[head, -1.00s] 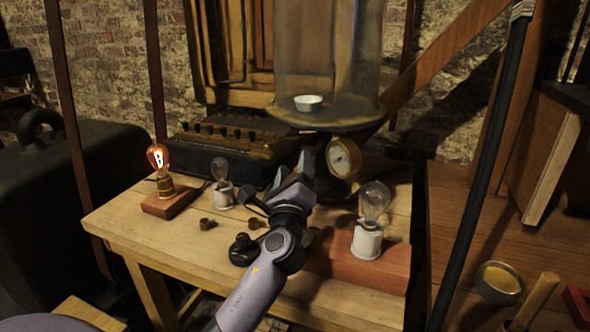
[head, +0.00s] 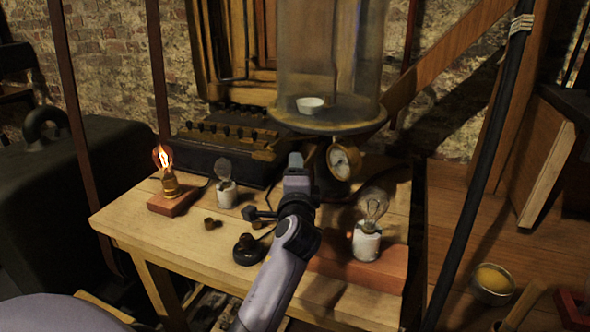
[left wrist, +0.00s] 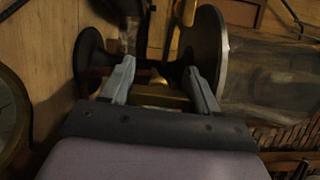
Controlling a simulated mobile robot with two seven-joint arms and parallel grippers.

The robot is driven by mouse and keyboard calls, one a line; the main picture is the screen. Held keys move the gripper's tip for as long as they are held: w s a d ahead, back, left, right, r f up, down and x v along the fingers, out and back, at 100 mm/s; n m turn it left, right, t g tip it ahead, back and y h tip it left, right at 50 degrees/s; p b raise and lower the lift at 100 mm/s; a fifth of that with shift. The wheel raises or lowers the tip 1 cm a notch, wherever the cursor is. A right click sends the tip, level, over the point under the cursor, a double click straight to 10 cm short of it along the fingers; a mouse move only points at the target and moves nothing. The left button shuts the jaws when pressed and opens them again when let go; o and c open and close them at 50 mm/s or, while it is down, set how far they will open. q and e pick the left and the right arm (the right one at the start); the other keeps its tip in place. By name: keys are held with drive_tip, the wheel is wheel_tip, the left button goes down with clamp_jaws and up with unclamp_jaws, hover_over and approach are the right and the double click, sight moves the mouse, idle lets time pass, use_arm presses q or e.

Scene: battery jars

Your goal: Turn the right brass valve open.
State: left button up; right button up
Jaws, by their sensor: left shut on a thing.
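My left gripper (head: 296,162) reaches up from the bottom of the head view to just under the glass bell jar's round plate (head: 330,122), left of the brass gauge (head: 345,160). In the left wrist view its two fingers (left wrist: 160,68) stand on either side of a brass piece (left wrist: 168,97), shut on it; this looks like the brass valve. The gripper hides the valve in the head view, so its handle angle cannot be told. The jar's plate edge (left wrist: 212,60) and a dark flared base (left wrist: 88,65) show beyond the fingers. My right gripper is not in view.
The wooden table (head: 140,232) holds a lit bulb (head: 163,160), an unlit small bulb (head: 224,175), a larger clear bulb (head: 372,205) and a black round-based knob (head: 248,248). A dark box with knobs (head: 215,150) stands behind. A dark pole (head: 490,160) stands right.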

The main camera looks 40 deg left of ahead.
use_arm(q)
drive_tip(key=shift+n, duration=0.3)
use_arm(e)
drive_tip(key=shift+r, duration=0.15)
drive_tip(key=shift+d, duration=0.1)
use_arm(q)
drive_tip(key=o, duration=1)
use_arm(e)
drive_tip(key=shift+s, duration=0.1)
